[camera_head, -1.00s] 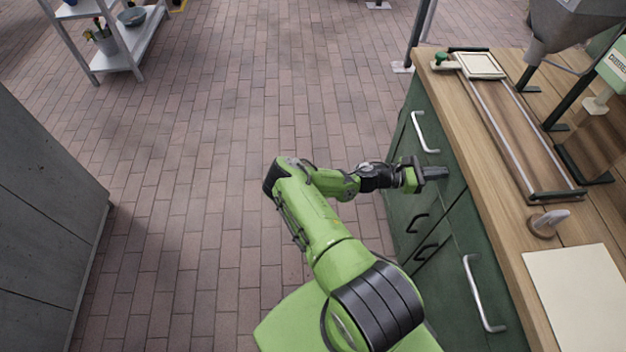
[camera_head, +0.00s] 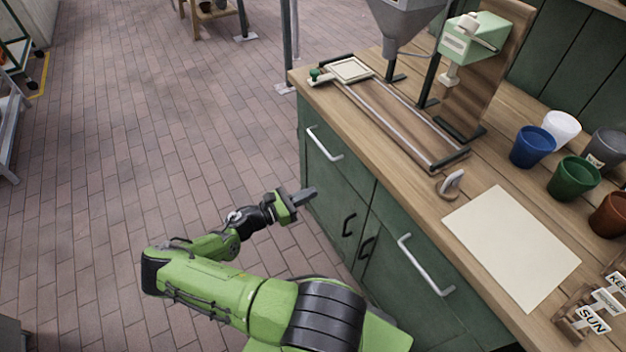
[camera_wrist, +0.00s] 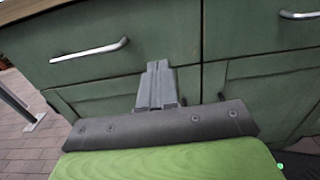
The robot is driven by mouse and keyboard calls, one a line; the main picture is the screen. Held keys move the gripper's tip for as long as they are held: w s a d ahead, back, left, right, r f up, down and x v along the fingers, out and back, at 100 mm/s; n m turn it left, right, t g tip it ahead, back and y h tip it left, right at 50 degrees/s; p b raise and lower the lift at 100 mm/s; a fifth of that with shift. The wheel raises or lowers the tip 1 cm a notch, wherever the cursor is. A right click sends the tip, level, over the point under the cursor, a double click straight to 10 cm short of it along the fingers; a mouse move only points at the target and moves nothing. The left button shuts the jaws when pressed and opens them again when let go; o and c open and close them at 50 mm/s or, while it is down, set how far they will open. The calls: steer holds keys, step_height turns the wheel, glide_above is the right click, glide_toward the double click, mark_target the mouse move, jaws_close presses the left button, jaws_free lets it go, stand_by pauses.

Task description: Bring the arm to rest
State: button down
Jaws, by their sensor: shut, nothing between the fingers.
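My green arm (camera_head: 225,288) reaches out from the bottom of the head view, low over the brick floor. My gripper (camera_head: 309,192) is at its end, in front of the green cabinet and below the level of the worktop. In the wrist view my gripper (camera_wrist: 156,70) has its two grey fingers together, with nothing between them. The cabinet's drawer and door fronts (camera_wrist: 110,80) fill the view beyond the fingers. I cannot tell the exact gap between the fingertips and the cabinet.
The wooden worktop (camera_head: 400,150) carries a sheet (camera_head: 512,247), a blue cup (camera_head: 532,147), a green cup (camera_head: 573,178) and a hopper (camera_head: 400,25). Drawer handles (camera_head: 325,145) stick out from the cabinet front. The brick floor (camera_head: 150,140) at left is clear.

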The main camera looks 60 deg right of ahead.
stand_by(0.3)
steer(key=w+a+r+m+t+y+p, duration=0.3)
steer(key=a+r+m+t+y+p, duration=0.25)
steer(key=a+r+m+y, duration=1.1)
steer(key=s+a+r+n+t+p, duration=0.1)
steer(key=s+a+r+n+t, duration=0.1)
steer(key=s+a+r+t, duration=0.2)
steer(key=s+a+r+n+t+p, duration=0.2)
steer(key=s+a+r+t, duration=0.2)
steer(key=r, duration=1.4)
steer(key=s+a, duration=0.3)
steer(key=a, duration=0.3)
steer(key=shift+a+r, duration=0.2)
steer(key=shift+a, duration=0.15)
steer(key=shift+s+h, duration=0.1)
steer(key=shift+h, duration=0.15)
